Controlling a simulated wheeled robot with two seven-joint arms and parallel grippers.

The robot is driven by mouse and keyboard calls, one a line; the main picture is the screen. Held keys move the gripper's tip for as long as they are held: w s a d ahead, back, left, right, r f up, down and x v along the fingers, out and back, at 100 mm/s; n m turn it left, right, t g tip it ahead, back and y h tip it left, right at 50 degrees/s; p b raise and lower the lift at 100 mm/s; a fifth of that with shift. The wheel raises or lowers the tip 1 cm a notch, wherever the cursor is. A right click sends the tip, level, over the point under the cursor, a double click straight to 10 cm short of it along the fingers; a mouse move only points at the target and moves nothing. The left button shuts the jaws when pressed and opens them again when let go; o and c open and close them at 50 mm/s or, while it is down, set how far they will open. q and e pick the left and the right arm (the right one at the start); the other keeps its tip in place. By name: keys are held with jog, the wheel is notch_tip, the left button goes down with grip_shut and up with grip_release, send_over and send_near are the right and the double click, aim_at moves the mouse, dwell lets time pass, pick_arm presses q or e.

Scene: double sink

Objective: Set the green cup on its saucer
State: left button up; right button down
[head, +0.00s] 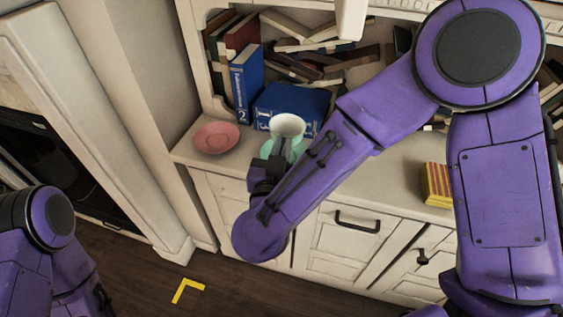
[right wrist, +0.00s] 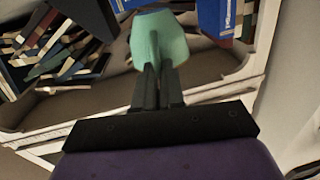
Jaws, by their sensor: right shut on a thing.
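The green cup (head: 287,126), pale inside, is in my right gripper (head: 279,150) above the white cabinet top. My right gripper is shut on it. The cup also shows in the right wrist view (right wrist: 160,42), at the tips of my right gripper's fingers (right wrist: 158,72). Pale green shows on both sides of the fingers below the rim in the head view; I cannot tell whether it is all cup or partly a saucer under it. A pink saucer (head: 217,138) lies empty on the cabinet top to the left. My left arm is at the lower left; its gripper does not show.
Blue books (head: 292,103) stand and lie just behind the cup, with more books heaped on the shelf. A yellow and red striped block (head: 437,185) sits on the cabinet top (head: 395,172) at the right. The top between it and my right arm is clear.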

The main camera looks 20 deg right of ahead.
jog(key=w+f, duration=0.3)
jog(key=f, duration=0.1)
jog(key=shift+w+d, duration=0.15)
jog(key=shift+d, duration=0.1)
notch_tip(320, 180, down, 3)
jog(key=shift+w+r, duration=0.1)
jog(key=shift+r, duration=0.05)
jog(key=shift+w+f, duration=0.1)
jog(key=shift+f, duration=0.25)
jog(key=shift+f+b, duration=0.25)
jog(key=shift+b, duration=0.1)
jog(key=c, duration=1.2)
grip_release()
